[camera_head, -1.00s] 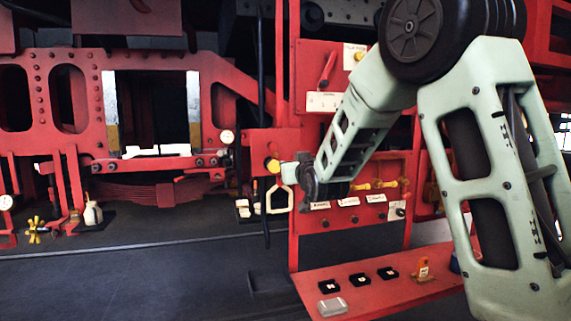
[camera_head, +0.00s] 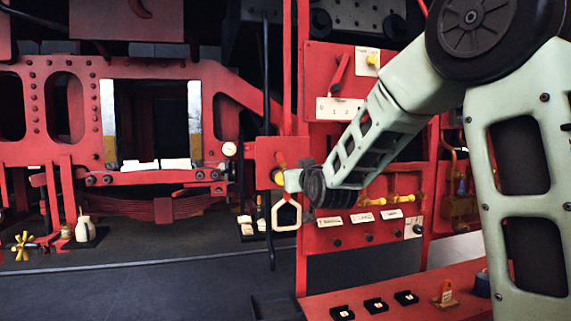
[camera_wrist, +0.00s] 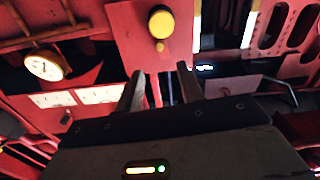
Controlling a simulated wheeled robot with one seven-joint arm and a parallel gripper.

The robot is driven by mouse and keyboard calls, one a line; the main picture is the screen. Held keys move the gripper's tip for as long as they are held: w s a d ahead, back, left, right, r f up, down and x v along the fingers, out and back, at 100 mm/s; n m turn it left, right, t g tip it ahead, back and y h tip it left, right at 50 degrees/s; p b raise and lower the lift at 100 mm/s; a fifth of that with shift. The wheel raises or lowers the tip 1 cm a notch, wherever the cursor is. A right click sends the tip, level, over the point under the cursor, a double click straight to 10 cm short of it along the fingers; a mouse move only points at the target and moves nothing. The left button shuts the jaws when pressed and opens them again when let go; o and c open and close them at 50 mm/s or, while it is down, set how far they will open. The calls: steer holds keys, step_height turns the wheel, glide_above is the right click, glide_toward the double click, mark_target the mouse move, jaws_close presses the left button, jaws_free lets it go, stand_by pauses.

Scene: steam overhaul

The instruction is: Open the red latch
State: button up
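A red lever (camera_head: 340,72) stands tilted on the upper red panel in the head view, above a white plate marked with small signs. It is the plainest red handle in view; I cannot tell for sure that it is the latch. My gripper (camera_wrist: 161,86) is open and empty in the wrist view, its two dark fingers apart. It points at a red plate (camera_wrist: 130,35) with a round yellow knob (camera_wrist: 160,22). In the head view this plate (camera_head: 262,152) is beside my wrist, left of and below the lever. My fingers are hard to see there.
A pale hexagonal loop (camera_head: 287,216) hangs below my wrist. Yellow valves (camera_head: 385,200) with white labels line the lower panel. A red bench (camera_head: 400,303) carries several small black blocks (camera_head: 375,305). A dark vertical rod (camera_head: 267,110) stands left of the panel.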

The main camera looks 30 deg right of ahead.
mark_target(284, 166)
steer(key=p+x, duration=0.3)
steer(key=x, duration=0.6)
steer(key=shift+w, duration=0.1)
steer(key=shift+w+d+f+p, duration=0.1)
steer(key=shift+w+d+p, duration=0.1)
steer(key=shift+w+p, duration=0.4)
steer(key=shift+w, duration=0.1)
jaws_close()
